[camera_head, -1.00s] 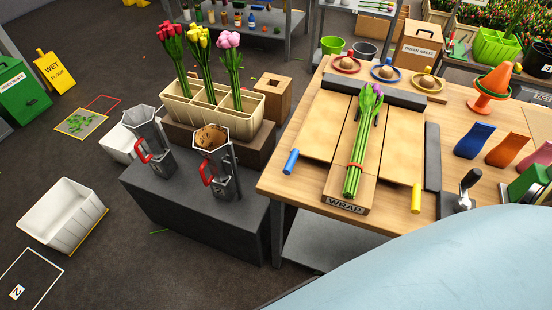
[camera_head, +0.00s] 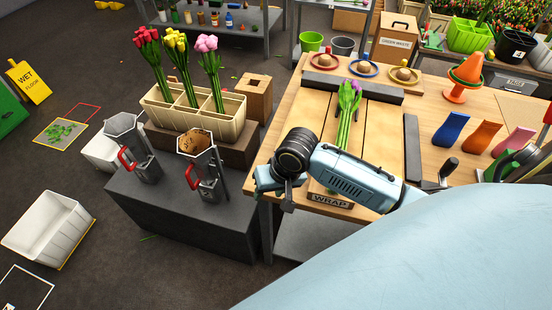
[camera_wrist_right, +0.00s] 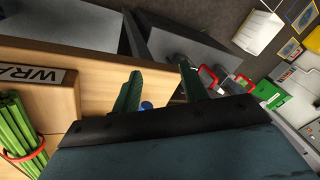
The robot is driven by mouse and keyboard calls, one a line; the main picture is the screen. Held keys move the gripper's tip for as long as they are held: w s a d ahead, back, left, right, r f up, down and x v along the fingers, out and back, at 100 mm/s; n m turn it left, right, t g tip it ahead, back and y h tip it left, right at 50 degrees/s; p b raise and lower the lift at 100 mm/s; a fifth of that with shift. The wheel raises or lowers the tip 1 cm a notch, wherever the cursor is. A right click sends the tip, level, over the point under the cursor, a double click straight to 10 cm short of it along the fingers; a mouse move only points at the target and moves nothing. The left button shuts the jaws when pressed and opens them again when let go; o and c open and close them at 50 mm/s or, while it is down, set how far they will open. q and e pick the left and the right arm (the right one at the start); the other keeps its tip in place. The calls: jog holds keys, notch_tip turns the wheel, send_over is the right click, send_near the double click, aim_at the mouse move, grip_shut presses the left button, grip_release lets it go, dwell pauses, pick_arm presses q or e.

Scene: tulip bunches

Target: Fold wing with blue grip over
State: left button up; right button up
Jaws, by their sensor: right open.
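The wrapping board with the WRAP label (camera_head: 330,201) lies on the wooden table, its left wing (camera_head: 305,115) and right wing (camera_head: 384,130) flat. A purple tulip bunch (camera_head: 346,125) lies along the middle; its stems with a red band (camera_wrist_right: 22,145) show in the right wrist view. My right arm reaches leftward across the front of the board, and my right gripper (camera_head: 284,190) is at its left front corner. The blue grip (camera_wrist_right: 147,105) shows in the right wrist view between the open green fingers, partly hidden; the head view hides it behind my gripper. My left gripper is not in view.
Red, blue and yellow rings (camera_head: 362,68) stand behind the board. A dark bar (camera_head: 412,150) and orange, blue and pink pieces (camera_head: 482,138) are to its right.

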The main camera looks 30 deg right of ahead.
jog(key=w+d+r+m+g+h, duration=0.1)
jog(key=w+d+r+m, duration=0.6)
jog(key=d+r, duration=0.3)
jog(key=f, duration=0.4)
jog(key=w+a+f+b, duration=0.1)
jog(key=f, duration=0.3)
jog(key=a+f+b, duration=0.1)
jog(key=f, duration=0.3)
jog(key=shift+w+a, duration=0.2)
jog(key=shift+w, duration=0.2)
grip_shut()
